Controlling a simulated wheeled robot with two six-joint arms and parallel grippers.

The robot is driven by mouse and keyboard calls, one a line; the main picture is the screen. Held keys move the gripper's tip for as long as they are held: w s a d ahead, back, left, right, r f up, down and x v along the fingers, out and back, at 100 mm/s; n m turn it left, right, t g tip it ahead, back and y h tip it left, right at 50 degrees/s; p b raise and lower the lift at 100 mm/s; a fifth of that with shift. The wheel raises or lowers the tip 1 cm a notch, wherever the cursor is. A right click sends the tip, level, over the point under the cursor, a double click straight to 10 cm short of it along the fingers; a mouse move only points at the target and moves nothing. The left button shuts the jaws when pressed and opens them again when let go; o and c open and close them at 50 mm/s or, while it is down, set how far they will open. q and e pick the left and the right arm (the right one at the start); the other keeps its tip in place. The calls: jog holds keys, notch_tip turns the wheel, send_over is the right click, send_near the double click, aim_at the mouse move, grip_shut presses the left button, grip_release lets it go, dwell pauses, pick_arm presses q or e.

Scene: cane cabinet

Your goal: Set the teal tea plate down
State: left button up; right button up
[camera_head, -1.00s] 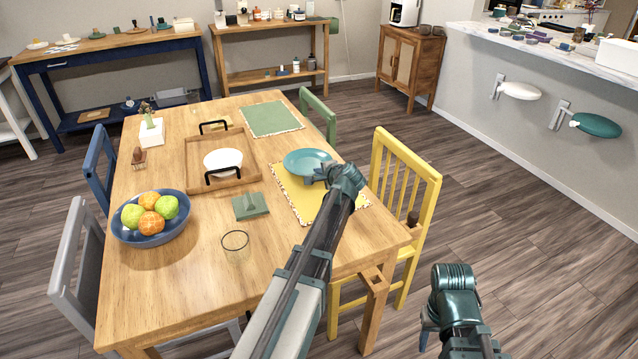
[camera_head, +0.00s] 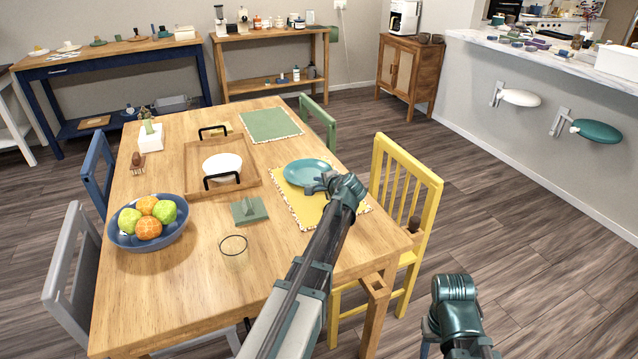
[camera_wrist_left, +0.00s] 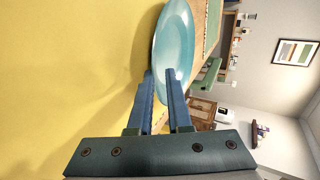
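The teal tea plate (camera_head: 303,171) is over the yellow placemat (camera_head: 297,210) at the table's right side. I cannot tell whether it touches the mat. My left gripper (camera_head: 316,184) reaches its near rim. In the left wrist view the plate (camera_wrist_left: 174,45) rises from between the two blue fingertips (camera_wrist_left: 161,78), and the rim appears pinched between them. The yellow mat (camera_wrist_left: 70,60) fills that view's left side. My right gripper (camera_head: 428,335) hangs low, away from the table; its fingers are mostly hidden.
A wooden tray (camera_head: 193,177) with a white dish (camera_head: 222,164) stands left of the plate. A green holder (camera_head: 249,210), a glass (camera_head: 234,252) and a fruit bowl (camera_head: 140,236) are nearer. A yellow chair (camera_head: 432,195) stands close on the right.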

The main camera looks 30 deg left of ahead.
pick_arm(q)
jog(key=p+v, duration=0.5)
jog(key=v, duration=0.5)
jog(key=shift+s+d+r, duration=0.15)
jog(key=shift+s+r, duration=0.1)
jog(key=shift+r, duration=0.1)
jog(key=shift+s+d+r, duration=0.15)
jog(key=shift+s+d, duration=0.1)
jog(key=shift+d, duration=0.1)
